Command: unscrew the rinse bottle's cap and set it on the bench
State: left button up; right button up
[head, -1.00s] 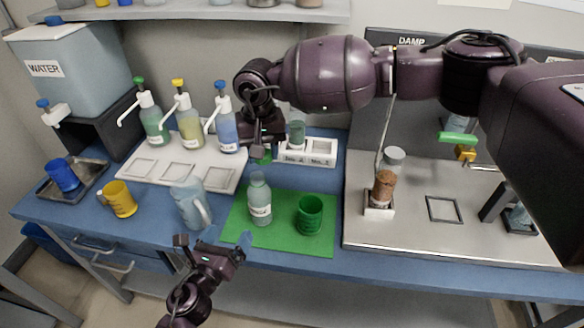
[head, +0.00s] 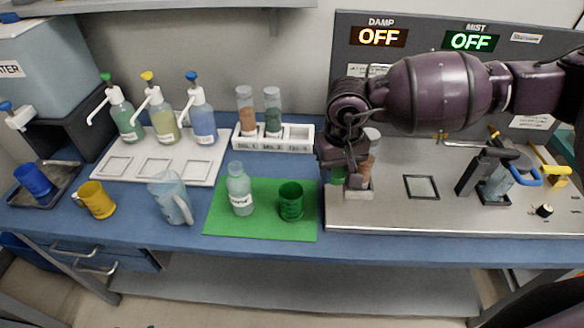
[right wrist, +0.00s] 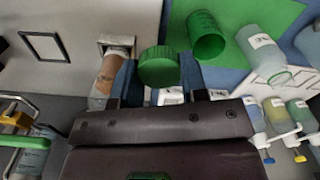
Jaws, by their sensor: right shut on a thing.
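The rinse bottle (head: 240,193), pale and translucent with a white label, stands upright on the green mat (head: 222,222). Its narrow top shows no green cap; the neck detail is too small to tell. It also shows in the right wrist view (right wrist: 262,50). My right gripper (head: 349,176) is over the left part of the grey station plate, beside the brown-filled tube. It is shut on a round green cap (right wrist: 158,66), seen between its blue fingers in the right wrist view. In the head view only a bit of green shows there. My left gripper is out of view.
A green cup (head: 291,203) stands right of the bottle. A brown-filled tube (head: 369,157) stands in a holder close to my right gripper. A white rack (head: 262,142) with two tubes is behind the mat. Pump bottles, a pitcher (head: 170,198) and a yellow mug (head: 96,200) are left.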

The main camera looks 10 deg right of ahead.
aim_at(238, 184)
jog(key=i+j, duration=0.25)
jog(key=j, duration=0.15)
jog(key=i+j+z, duration=0.1)
jog(key=i+j, duration=0.15)
jog(key=j, duration=0.15)
jog(key=i+j, duration=0.25)
jog(key=j, duration=0.2)
